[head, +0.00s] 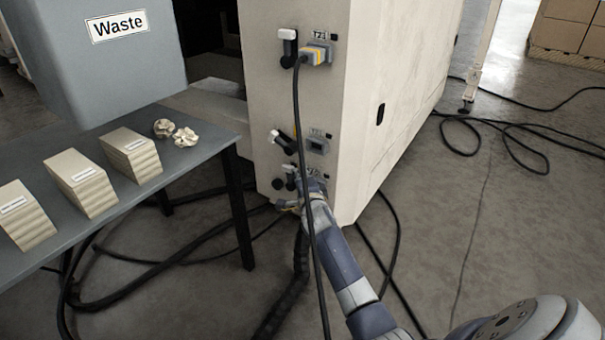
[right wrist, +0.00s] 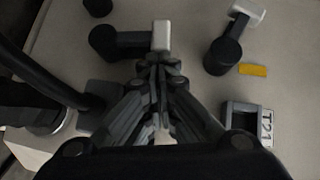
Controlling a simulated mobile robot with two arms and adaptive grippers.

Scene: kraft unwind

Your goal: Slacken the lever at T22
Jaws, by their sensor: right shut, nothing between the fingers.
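A pale cabinet carries three black levers with white tips, one above another. In the head view the top lever (head: 288,46) is upright, the middle lever (head: 283,140) is tilted, and the bottom lever (head: 289,174) is partly hidden by my right gripper (head: 299,190). The bottom label (head: 315,171) looks like T22 but is partly covered. In the right wrist view my right gripper (right wrist: 160,68) is shut and empty, its fingertips right beside the white tip of one lever (right wrist: 161,36). Another lever (right wrist: 222,55) and a socket labelled T21 (right wrist: 265,122) are to its right.
A grey table (head: 216,138) with paper stacks stands left, below a Waste bin (head: 100,65). Black cables lie on the floor.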

